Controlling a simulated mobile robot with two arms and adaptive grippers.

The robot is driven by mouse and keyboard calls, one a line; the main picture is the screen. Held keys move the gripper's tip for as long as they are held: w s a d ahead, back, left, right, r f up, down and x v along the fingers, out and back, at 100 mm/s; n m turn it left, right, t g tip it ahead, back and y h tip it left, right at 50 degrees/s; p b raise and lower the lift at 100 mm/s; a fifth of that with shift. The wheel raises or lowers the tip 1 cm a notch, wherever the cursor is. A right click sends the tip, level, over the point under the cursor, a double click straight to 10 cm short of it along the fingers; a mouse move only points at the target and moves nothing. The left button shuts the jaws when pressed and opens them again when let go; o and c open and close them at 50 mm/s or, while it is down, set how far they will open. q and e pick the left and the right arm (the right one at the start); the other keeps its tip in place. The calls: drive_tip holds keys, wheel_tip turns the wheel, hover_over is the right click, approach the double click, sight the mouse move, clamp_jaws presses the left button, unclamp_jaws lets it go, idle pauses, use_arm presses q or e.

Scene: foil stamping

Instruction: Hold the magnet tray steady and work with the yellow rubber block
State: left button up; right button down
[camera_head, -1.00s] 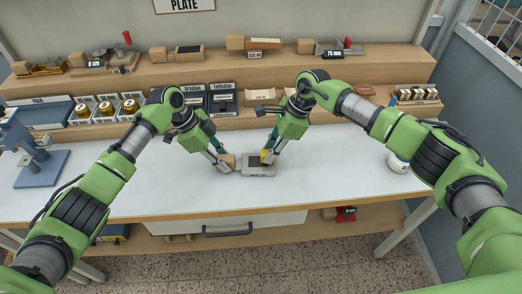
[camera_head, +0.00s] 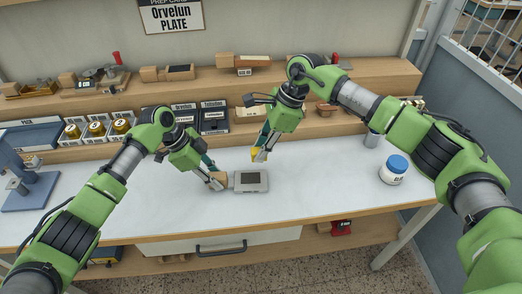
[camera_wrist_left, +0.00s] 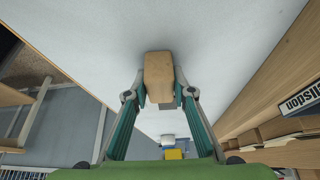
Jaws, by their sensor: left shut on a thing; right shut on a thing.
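The grey magnet tray (camera_head: 252,188) lies flat on the white bench top, with a dark rectangle on its top face. A wooden block (camera_head: 218,177) is at its left end. My left gripper (camera_head: 213,182) is shut on this wooden block; in the left wrist view the block (camera_wrist_left: 158,76) sits between the two fingers, with a little grey behind it. My right gripper (camera_head: 260,154) is shut on the yellow rubber block (camera_head: 255,153) and holds it above and behind the tray, apart from it. The fingers partly hide the yellow block.
A white jar with a blue lid (camera_head: 394,169) and a grey cylinder (camera_head: 372,139) stand on the right of the bench. A blue press (camera_head: 27,183) stands at the left. Shelves with trays and small containers run along the back. The bench around the tray is clear.

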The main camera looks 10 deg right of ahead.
use_arm(q)
drive_tip(key=o, duration=1.2)
drive_tip(key=shift+r, duration=0.1)
drive_tip(key=v, duration=1.1)
drive_tip(key=shift+a+r, duration=0.15)
drive_tip(key=shift+r, duration=0.2)
